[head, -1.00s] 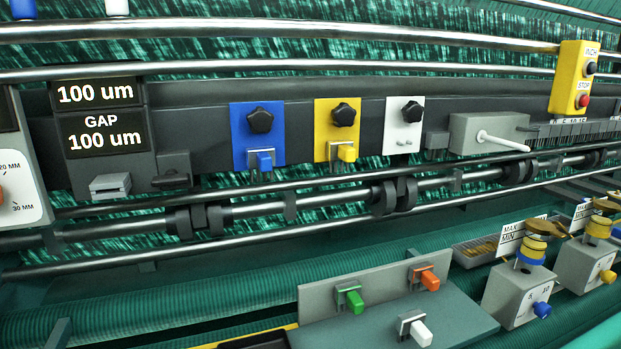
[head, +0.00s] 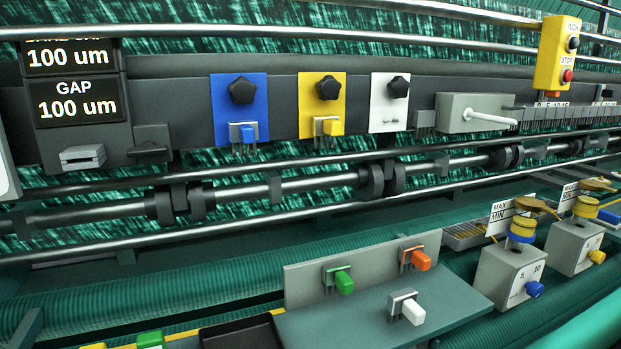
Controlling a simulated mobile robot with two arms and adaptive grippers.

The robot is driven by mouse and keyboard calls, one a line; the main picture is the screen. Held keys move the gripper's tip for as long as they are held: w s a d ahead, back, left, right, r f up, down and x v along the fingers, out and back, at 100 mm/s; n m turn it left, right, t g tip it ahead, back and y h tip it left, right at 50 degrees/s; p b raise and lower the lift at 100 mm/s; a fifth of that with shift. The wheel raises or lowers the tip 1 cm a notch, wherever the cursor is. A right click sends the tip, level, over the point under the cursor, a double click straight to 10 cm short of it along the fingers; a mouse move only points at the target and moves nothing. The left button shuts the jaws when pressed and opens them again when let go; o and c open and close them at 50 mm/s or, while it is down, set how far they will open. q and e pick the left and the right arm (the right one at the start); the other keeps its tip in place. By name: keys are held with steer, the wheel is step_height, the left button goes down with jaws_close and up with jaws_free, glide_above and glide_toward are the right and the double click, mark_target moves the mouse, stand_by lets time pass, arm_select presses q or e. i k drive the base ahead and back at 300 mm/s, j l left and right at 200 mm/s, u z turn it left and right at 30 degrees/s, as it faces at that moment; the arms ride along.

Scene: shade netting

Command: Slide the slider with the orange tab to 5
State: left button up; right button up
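A small orange piece (head: 553,94) also shows just under the yellow button box, by a rail with small markings that are too small to read. I cannot tell which of the two is the slider's tab, and no readable 5 shows beside either. Neither of my grippers is in view.
A green tab (head: 344,283) and a white tab (head: 412,312) share the grey panel (head: 450,300). A grey box with a blue knob (head: 534,289) stands right of it. Horizontal metal bars cross behind. Blue, yellow and white plates with black knobs hang above.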

mark_target(543, 95)
steer(key=z, duration=1.25)
steer(key=i+l+z, duration=0.1)
steer(key=i+l, duration=0.05)
